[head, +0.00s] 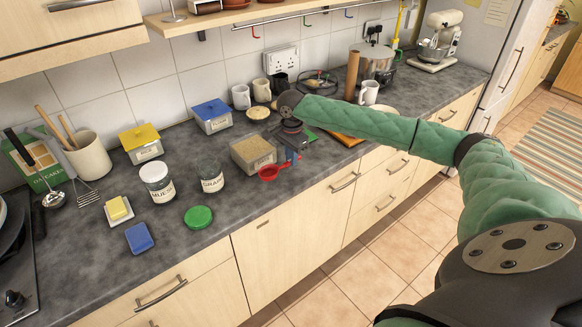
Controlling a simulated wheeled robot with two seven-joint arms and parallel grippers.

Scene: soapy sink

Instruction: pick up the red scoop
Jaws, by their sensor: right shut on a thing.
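The red scoop (270,173) is beside the front right corner of an open container of grain-like contents (253,154), near the front edge of the grey counter. My right arm reaches in from the right, and my right gripper (292,158) points down at the scoop's handle end. It is shut on the scoop's handle; the fingertips are small and partly hidden. I cannot tell whether the scoop touches the counter. My left gripper is not in view.
Blue-lidded (212,115) and yellow-lidded (141,143) boxes stand behind. An orange board (346,138) lies to the right. The front counter near the green lid is clear.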

